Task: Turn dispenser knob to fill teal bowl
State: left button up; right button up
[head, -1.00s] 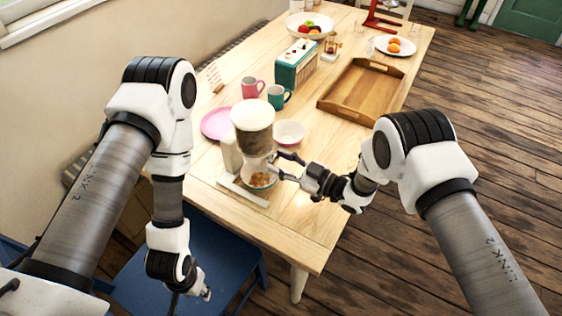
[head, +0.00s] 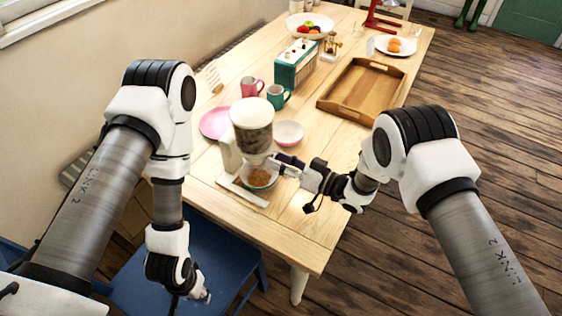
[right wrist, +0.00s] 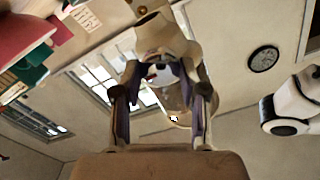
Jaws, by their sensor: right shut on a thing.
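The dispenser (head: 251,127) stands at the table's near end, a white stand with a clear hopper of dark food and a white lid. The teal bowl (head: 247,182) sits under its outlet with brown pieces inside. My right gripper (head: 274,161) reaches in from the right and is shut on the dispenser knob, which its fingers mostly hide. In the right wrist view, my fingers (right wrist: 164,72) close in front of the see-through hopper (right wrist: 178,98). My left gripper (head: 203,294) hangs low at the left, away from the dispenser; its jaw state is unclear.
A pink plate (head: 214,123), a white-pink bowl (head: 289,133), a pink mug (head: 249,87) and a teal mug (head: 278,97) stand near the dispenser. Farther back are a radio (head: 295,66) and a wooden tray (head: 362,91). The table's near right corner is clear.

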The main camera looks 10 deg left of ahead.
jog(key=shift+m, duration=0.4)
jog(key=o, duration=1.1)
jog(key=shift+a, duration=0.1)
jog(key=shift+o, duration=0.2)
jog(key=v, duration=1.2)
